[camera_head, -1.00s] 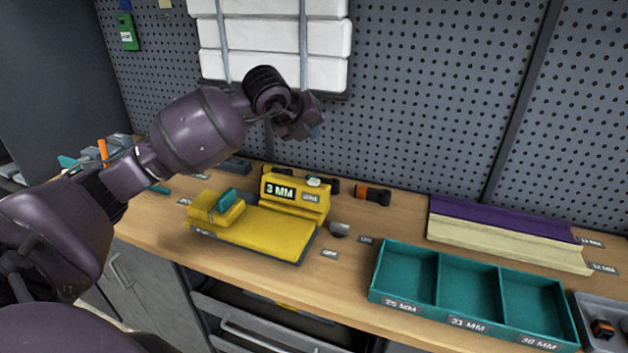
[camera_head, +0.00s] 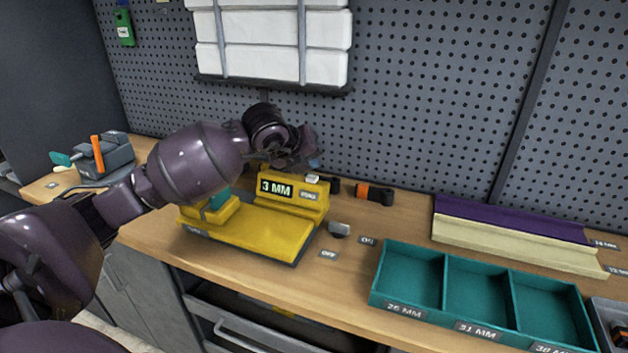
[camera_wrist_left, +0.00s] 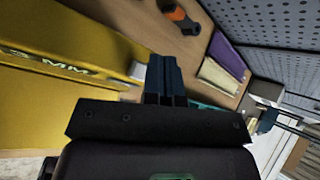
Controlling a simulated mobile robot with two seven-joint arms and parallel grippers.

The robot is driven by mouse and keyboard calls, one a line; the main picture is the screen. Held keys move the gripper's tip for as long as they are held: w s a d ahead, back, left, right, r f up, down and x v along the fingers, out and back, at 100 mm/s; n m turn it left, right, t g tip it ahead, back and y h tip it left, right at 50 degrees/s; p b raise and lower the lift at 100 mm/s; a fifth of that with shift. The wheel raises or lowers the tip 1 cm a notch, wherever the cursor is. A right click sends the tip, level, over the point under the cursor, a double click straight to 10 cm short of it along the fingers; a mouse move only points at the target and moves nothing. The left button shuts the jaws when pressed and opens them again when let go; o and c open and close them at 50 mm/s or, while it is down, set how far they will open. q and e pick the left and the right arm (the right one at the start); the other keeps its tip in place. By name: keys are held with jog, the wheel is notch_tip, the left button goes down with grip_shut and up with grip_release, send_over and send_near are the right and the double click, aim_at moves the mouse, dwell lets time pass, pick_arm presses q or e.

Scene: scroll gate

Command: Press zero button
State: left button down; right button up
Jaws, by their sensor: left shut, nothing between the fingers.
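The yellow gauge (camera_head: 262,232) sits on the wooden bench, its display reading "3 MM". The pale zero button (camera_head: 312,178) is on top of its raised right end, above a small label (camera_head: 310,195) too small to read surely. My left gripper (camera_head: 313,163) is just above that button, fingers pointing down; I cannot tell whether they touch. In the left wrist view the shut fingers (camera_wrist_left: 164,75) are empty, and the yellow gauge (camera_wrist_left: 60,60) lies to their left. My right gripper is not in view.
A teal three-compartment tray (camera_head: 478,298) stands at the right front. Purple and cream strips (camera_head: 515,235) lie behind it. An orange-and-black tool (camera_head: 374,194) lies right of the gauge. A grey switch (camera_head: 339,229) is at the gauge's right, and pegboard rises behind.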

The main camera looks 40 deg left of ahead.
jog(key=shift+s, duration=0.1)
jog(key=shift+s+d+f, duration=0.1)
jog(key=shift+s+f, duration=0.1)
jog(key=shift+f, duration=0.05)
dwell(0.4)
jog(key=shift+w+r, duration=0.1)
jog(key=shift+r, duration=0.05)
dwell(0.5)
pick_arm(q)
jog(key=shift+f, duration=0.15)
dwell(0.5)
jog(key=shift+f, duration=0.3)
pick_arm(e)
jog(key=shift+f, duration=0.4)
pick_arm(q)
jog(key=shift+f+b, duration=0.45)
jog(key=shift+f, duration=0.1)
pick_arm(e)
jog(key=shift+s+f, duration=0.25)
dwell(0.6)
pick_arm(q)
jog(key=shift+r+p, duration=0.5)
jog(key=shift+r, duration=0.45)
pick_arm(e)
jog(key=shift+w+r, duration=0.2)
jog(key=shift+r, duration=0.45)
pick_arm(q)
jog(key=shift+r, duration=0.15)
